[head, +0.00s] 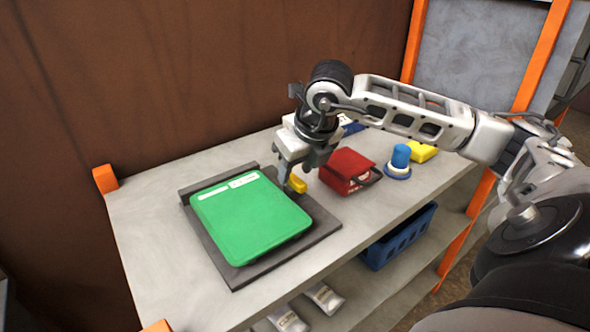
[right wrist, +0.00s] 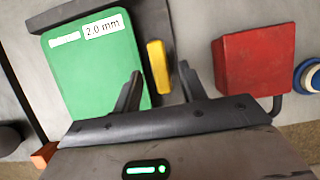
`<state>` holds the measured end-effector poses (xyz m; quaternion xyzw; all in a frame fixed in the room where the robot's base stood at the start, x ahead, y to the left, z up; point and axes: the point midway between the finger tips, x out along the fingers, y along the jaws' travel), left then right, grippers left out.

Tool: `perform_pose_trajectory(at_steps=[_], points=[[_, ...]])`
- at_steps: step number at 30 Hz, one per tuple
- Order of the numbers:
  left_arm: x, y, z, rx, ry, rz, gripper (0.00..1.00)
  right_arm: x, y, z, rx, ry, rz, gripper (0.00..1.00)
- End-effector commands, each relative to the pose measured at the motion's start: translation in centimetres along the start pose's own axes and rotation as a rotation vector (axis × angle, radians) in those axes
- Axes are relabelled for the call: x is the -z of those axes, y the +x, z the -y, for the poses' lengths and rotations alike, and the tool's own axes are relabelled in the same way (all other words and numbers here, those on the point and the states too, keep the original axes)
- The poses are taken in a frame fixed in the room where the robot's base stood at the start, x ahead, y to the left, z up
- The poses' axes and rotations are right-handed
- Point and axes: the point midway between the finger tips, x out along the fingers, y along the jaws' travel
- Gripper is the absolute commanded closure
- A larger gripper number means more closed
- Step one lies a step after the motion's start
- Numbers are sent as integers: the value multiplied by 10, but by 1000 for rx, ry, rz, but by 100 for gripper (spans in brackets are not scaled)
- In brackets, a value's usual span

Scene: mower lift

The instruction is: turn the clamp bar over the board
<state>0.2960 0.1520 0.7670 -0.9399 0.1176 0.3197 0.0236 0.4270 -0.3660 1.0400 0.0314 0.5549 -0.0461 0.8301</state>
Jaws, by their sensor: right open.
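The green board (head: 250,220) lies flat on a dark base plate (head: 322,222) on the shelf. It also shows in the right wrist view (right wrist: 88,75), with a label reading 2.0 mm. The yellow clamp bar (head: 298,184) is beside the board's right edge and runs along it, not across it. In the right wrist view the bar (right wrist: 158,66) shows between the two fingers of my right gripper (right wrist: 160,75). My right gripper (head: 294,172) is open and points down at the bar; I cannot tell whether a finger touches it. My left gripper is not in view.
A red box (head: 346,168) stands close to the right of the gripper. Beyond it are a blue knob (head: 400,160) and a yellow block (head: 422,152). A blue crate (head: 398,240) sits on the lower shelf. The shelf left of the base plate is clear.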

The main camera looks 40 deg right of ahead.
Motion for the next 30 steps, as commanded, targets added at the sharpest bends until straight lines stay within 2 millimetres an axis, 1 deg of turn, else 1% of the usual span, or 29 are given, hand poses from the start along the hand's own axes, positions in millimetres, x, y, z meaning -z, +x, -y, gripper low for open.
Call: perform_pose_trajectory(at_steps=[3,6,14,15,17,18,19,30], points=[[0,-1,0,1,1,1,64,0,11,0,-1,1,-1,58],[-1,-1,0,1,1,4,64,0,16,0,0,0,0,58],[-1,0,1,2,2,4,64,0,18,0,0,0,0,58],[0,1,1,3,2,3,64,0,18,0,0,0,1,64],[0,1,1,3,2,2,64,0,18,0,0,0,1,80],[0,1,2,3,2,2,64,0,18,0,0,0,1,92],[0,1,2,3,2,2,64,0,18,0,0,0,1,100],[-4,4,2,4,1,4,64,0,19,0,-13,-32,2,100]])
